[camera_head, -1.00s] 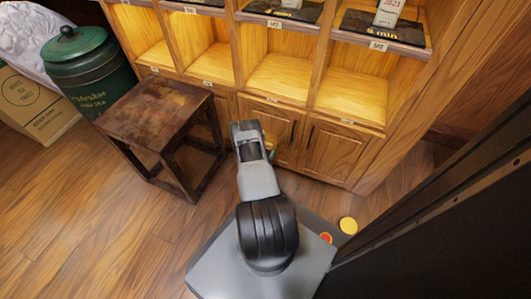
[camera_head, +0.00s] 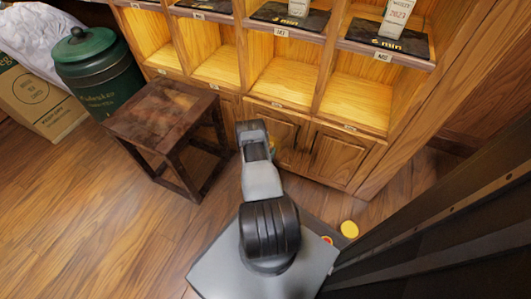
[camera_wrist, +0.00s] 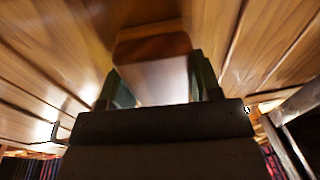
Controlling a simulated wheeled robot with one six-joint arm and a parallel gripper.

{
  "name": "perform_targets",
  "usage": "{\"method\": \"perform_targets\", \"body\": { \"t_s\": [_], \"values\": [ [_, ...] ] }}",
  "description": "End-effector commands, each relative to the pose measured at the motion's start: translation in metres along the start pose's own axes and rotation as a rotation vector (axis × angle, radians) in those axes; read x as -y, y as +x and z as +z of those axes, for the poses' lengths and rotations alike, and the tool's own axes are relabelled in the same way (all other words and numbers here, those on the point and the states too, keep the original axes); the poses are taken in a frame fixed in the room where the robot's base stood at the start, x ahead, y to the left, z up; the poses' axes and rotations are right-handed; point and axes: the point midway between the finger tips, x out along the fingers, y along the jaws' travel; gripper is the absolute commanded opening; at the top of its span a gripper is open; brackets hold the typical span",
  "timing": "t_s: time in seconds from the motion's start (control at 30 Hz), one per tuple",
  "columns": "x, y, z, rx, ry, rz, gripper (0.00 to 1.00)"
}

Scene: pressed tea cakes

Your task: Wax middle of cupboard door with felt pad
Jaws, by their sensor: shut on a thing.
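The cupboard's lower doors show in the head view, a left door (camera_head: 284,134) and a right door (camera_head: 336,157) below the lit shelves. My arm reaches to the front of the left door and hides part of it. In the wrist view my gripper (camera_wrist: 162,82) is shut on a block with a brown top and a pale face, which I take for the felt pad (camera_wrist: 153,47). Green fingers press on its two sides. Blurred wooden boards lie beyond the pad. I cannot tell whether the pad touches the wood. The head view hides the pad.
A dark wooden stool (camera_head: 165,113) stands left of my arm. Behind it are a green canister (camera_head: 100,75) and a carton (camera_head: 40,100). A round yellow thing (camera_head: 349,229) lies by my base. A dark panel (camera_head: 450,230) blocks the right.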

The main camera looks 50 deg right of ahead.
Motion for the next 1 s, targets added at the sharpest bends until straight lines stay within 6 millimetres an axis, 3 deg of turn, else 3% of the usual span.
{"method": "perform_targets", "body": {
  "t_s": [0.03, 0.67, 1.0],
  "values": [
    [-0.059, -0.006, 0.005, 0.058, -0.035, 0.115, 0.2],
    [-0.022, -0.004, 0.008, 0.061, -0.035, 0.12, 0.19],
    [0.013, -0.001, 0.008, 0.051, -0.031, 0.106, 0.19]
  ]
}}
